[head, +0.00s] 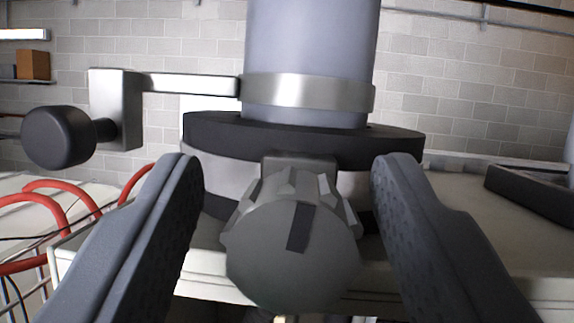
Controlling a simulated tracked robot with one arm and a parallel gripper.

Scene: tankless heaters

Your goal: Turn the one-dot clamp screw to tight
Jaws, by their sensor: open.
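A grey scalloped knob (290,250) with a dark pointer bar on its face sits at the front of a collar around a pipe. The bar stands nearly upright, its top leaning slightly right. My gripper (288,165) is open, one finger on each side of this knob, with gaps on both sides. A black round knob (58,137) is on a metal bracket (128,105) at the left, joined by a rod to the pipe's metal band (308,93). No dot marks show on either knob, so I cannot tell which is the one-dot clamp screw.
A blue-grey pipe (312,40) rises from a dark ring (225,132) behind the grey knob. Red hoses (45,187) curve at the left. A pale bench top (480,230) extends right, with a dark-edged object (530,195) on it. A block wall stands behind.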

